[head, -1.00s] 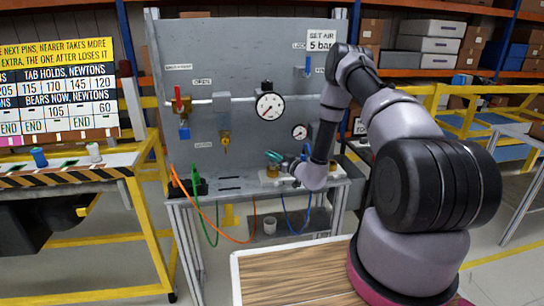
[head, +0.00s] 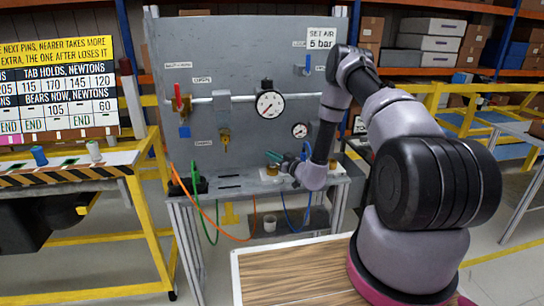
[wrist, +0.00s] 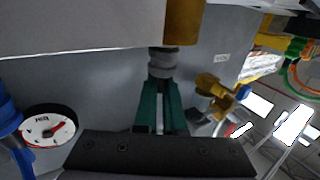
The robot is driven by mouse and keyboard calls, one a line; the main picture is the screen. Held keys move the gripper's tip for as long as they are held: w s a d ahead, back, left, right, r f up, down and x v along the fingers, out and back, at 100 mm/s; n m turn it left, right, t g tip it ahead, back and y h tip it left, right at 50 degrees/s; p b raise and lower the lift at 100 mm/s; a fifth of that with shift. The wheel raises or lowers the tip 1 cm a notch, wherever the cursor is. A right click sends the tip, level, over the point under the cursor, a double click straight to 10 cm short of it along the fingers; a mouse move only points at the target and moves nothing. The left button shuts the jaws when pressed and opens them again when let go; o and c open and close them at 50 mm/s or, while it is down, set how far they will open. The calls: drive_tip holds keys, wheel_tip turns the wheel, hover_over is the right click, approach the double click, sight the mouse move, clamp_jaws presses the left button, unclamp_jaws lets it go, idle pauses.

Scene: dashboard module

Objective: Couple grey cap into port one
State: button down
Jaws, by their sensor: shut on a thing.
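My gripper (wrist: 160,92) is shut on a grey cap (wrist: 161,62), held between its green fingertips in the wrist view. A brass fitting (wrist: 183,20) is right beside the cap there. Whether cap and fitting touch, I cannot tell. In the head view my gripper (head: 274,156) is just above the bench, in front of the grey panel (head: 240,60), close to a small brass piece (head: 272,171). The cap is too small to make out there. No label for port one is readable.
Round gauges (head: 270,104) and (head: 300,131), a red-handled valve (head: 179,98) and brass valves sit on the panel. Orange, green and blue hoses hang in front. A side table at left carries a blue cylinder (head: 39,156) and a white one (head: 94,150).

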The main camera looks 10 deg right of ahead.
drive_tip(key=c, duration=0.9)
unclamp_jaws()
drive_tip(key=shift+f, duration=0.1)
